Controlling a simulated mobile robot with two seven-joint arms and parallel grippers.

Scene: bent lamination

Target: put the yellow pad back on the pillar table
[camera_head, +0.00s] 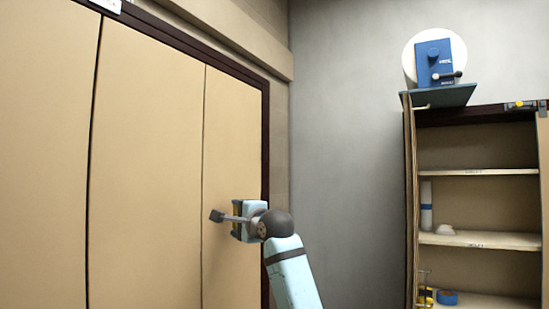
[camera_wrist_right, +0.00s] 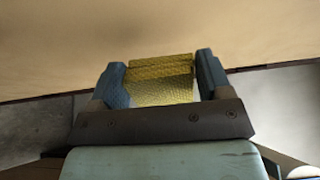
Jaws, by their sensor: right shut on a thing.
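My right gripper (camera_wrist_right: 161,73) is shut on a yellow pad with a textured surface. In the right wrist view the yellow pad (camera_wrist_right: 160,82) sits between the two blue-grey fingers. In the head view my right arm comes up from the bottom, and the right gripper (camera_head: 219,216) points left, in front of the tan panels. The pad cannot be made out clearly there. No pillar table shows in either view. My left gripper is not in view.
Tall tan panels (camera_head: 145,150) in a dark frame fill the left. An open shelf cabinet (camera_head: 478,172) stands at the right, holding a blue tape roll (camera_head: 447,297) and small items. A blue device (camera_head: 436,62) sits above it. Bare grey wall (camera_head: 345,130) lies between.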

